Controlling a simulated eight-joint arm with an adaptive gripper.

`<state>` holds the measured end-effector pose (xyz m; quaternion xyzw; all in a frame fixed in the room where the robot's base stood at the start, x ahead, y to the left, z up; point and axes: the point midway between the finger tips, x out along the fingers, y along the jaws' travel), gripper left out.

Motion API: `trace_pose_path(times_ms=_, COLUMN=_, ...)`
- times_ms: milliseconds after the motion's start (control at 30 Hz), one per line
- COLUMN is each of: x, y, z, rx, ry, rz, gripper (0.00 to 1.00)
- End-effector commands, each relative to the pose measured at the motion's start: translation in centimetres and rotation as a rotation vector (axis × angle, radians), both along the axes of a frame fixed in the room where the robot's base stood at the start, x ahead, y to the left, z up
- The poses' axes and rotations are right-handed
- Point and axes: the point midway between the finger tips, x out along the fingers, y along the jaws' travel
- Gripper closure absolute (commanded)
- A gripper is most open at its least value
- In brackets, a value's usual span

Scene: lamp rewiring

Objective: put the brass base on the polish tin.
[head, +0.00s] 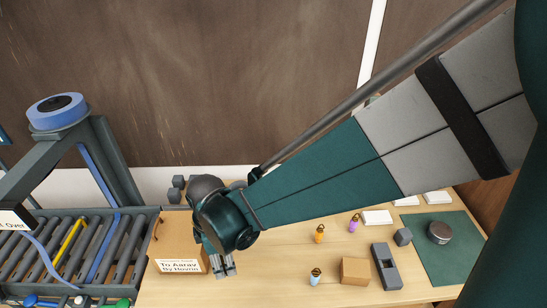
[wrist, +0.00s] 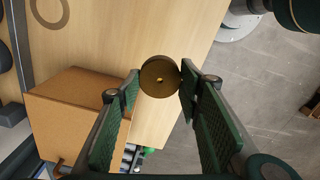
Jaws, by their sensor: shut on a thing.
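The brass base, a round brass disc with a small central hole (wrist: 158,70), is between my fingertips in the wrist view. My gripper (head: 226,268), pointing down in the head view, is shut on it; it also shows in the wrist view (wrist: 158,88). The base cannot be made out in the head view. The polish tin (head: 440,231), a round dark tin with a greyish lid, stands on the green mat (head: 462,262) at the right of the table, well away from my gripper.
A labelled cardboard box (head: 180,265) is just left of my gripper. Small coloured figures (head: 319,234), a plain brown block (head: 354,271) and a grey holder (head: 386,266) stand between gripper and mat. A roller conveyor (head: 75,250) is at far left.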

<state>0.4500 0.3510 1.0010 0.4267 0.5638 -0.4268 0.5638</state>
Motion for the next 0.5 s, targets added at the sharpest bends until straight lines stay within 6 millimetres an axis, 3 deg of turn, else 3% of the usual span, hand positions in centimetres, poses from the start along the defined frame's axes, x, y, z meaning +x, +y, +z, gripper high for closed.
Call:
trace_pose_path(times_ms=267, x=0.2, y=-0.2, z=0.0, rx=0.000, ry=0.000, rz=-0.006, gripper=0.83)
trace_pose_path(times_ms=500, x=1.7, y=-1.4, z=0.2, rx=0.000, ry=0.000, rz=-0.046, gripper=0.83)
